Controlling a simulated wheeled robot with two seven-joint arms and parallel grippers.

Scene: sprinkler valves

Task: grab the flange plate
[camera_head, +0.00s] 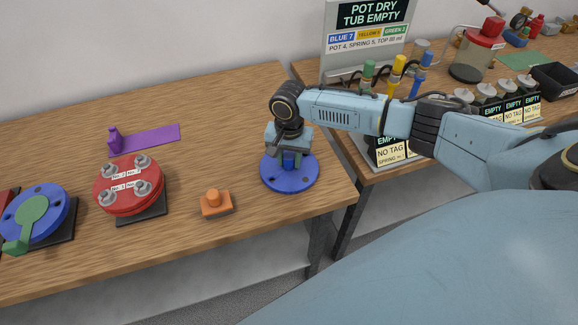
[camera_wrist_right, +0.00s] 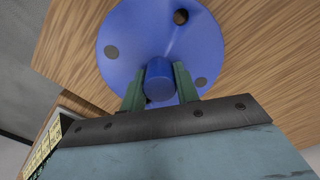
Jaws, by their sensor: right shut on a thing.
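The flange plate is a blue round disc (camera_head: 290,183) with holes and a short blue post in its middle. It is at the right end of the left wooden table in the head view. My right gripper (camera_head: 290,158) is above it, shut on the post. In the right wrist view the gripper's green fingers (camera_wrist_right: 159,88) sit on both sides of the post, and the blue disc (camera_wrist_right: 130,40) spreads out beyond them. I cannot tell whether the disc touches the table. My left gripper is not in view.
An orange block (camera_head: 215,203), a red bolted flange (camera_head: 128,187), a purple piece (camera_head: 150,138) and a blue disc with a green handle (camera_head: 36,214) are to the left. The right table holds a sign (camera_head: 365,40) and bottles. A gap separates the tables.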

